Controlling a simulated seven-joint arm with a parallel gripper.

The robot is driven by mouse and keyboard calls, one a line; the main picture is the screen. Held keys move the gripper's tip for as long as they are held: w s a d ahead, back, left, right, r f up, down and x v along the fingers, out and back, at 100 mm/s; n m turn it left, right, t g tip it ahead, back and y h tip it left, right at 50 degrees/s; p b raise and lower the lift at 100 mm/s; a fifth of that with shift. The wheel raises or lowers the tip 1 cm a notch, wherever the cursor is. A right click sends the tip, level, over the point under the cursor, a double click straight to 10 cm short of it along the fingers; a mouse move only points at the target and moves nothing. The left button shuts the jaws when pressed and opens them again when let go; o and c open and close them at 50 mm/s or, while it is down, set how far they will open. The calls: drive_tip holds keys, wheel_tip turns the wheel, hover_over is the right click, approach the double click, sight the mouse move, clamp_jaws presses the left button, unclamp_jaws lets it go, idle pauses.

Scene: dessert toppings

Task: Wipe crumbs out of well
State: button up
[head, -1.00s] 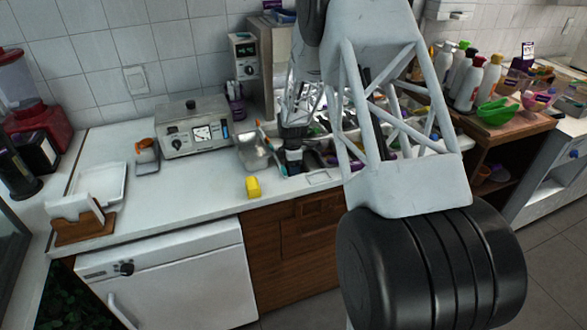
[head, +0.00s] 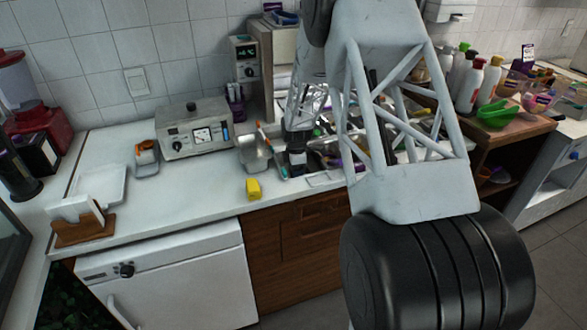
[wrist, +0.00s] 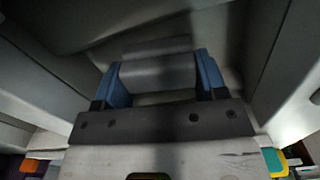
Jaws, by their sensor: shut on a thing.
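My gripper (head: 297,168) points down into the topping station's wells at the counter's middle. In the wrist view my gripper (wrist: 161,78) has two blue fingers, one on each side of a plain grey block-like thing (wrist: 158,72), and is shut on it. Grey, sloping well walls (wrist: 40,85) rise around the fingers in the wrist view. The grey thing's lower face and its contact with the well floor are hidden. I cannot make out crumbs. In the head view the held thing is not clear.
A metal pan (head: 254,154) stands just left of my gripper. A yellow block (head: 253,189) lies near the counter's front edge. A boxy appliance with a dial (head: 196,134) stands further left. Bottles (head: 470,86) and a green bowl (head: 497,114) stand right. The left counter has free room.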

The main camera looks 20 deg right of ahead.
drive_tip(key=shift+s+d+f, duration=0.1)
drive_tip(key=shift+s+d, duration=0.15)
drive_tip(key=shift+s, duration=0.45)
drive_tip(key=shift+s+d+f, duration=0.1)
drive_tip(key=shift+s+d, duration=0.15)
drive_tip(key=shift+s, duration=0.4)
drive_tip(key=shift+w+r, duration=0.2)
drive_tip(key=shift+w, duration=2)
drive_tip(key=shift+c, duration=0.3)
drive_tip(key=shift+s, duration=0.2)
drive_tip(key=shift+s+f, duration=0.2)
drive_tip(key=shift+s, duration=1.8)
drive_tip(key=shift+w+a, duration=0.1)
drive_tip(key=shift+w+a, duration=0.2)
drive_tip(key=shift+w, duration=0.3)
drive_tip(key=shift+w+a, duration=0.15)
drive_tip(key=shift+w, duration=0.3)
